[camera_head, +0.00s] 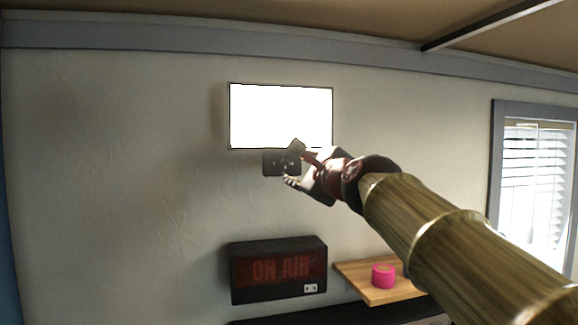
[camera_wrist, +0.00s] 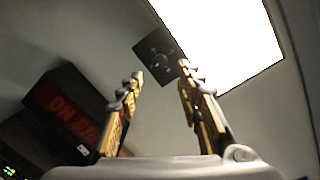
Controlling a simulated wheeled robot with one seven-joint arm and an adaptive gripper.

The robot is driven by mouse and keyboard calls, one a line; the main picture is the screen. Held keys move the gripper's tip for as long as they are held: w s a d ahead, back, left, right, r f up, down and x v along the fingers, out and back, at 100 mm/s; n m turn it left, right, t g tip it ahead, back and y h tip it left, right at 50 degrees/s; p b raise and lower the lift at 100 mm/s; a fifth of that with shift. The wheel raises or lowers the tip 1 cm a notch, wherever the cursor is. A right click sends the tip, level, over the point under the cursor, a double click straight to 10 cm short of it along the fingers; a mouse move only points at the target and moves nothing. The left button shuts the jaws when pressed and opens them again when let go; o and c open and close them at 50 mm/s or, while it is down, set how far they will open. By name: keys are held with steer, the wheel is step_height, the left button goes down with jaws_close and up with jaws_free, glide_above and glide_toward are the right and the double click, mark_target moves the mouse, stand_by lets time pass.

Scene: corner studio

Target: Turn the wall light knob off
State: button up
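A dark square knob plate (camera_head: 272,167) is on the wall just under the bright white light panel (camera_head: 280,116). The panel glows white. In the wrist view the plate (camera_wrist: 150,52) shows a round marking or knob at its middle, too dim to tell how it is turned. My gripper (camera_head: 293,166) is in front of the plate's right part and hides some of it. In the wrist view my gripper (camera_wrist: 161,73) is open and empty, its two fingers apart, with the plate beyond and between the tips. I see no clear contact.
A black "ON AIR" box (camera_head: 278,272) is on the wall below. A wooden shelf (camera_head: 352,274) with a pink round object (camera_head: 383,276) is at its right. A window with blinds (camera_head: 538,180) is at the far right. The wall at left is clear.

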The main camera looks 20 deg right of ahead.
mark_target(285, 165)
steer(key=w, duration=0.2)
steer(key=w+p, duration=0.1)
steer(key=w, duration=0.4)
steer(key=shift+a+r, duration=0.1)
steer(key=shift+a, duration=0.25)
steer(key=shift+c, duration=0.3)
jaws_close()
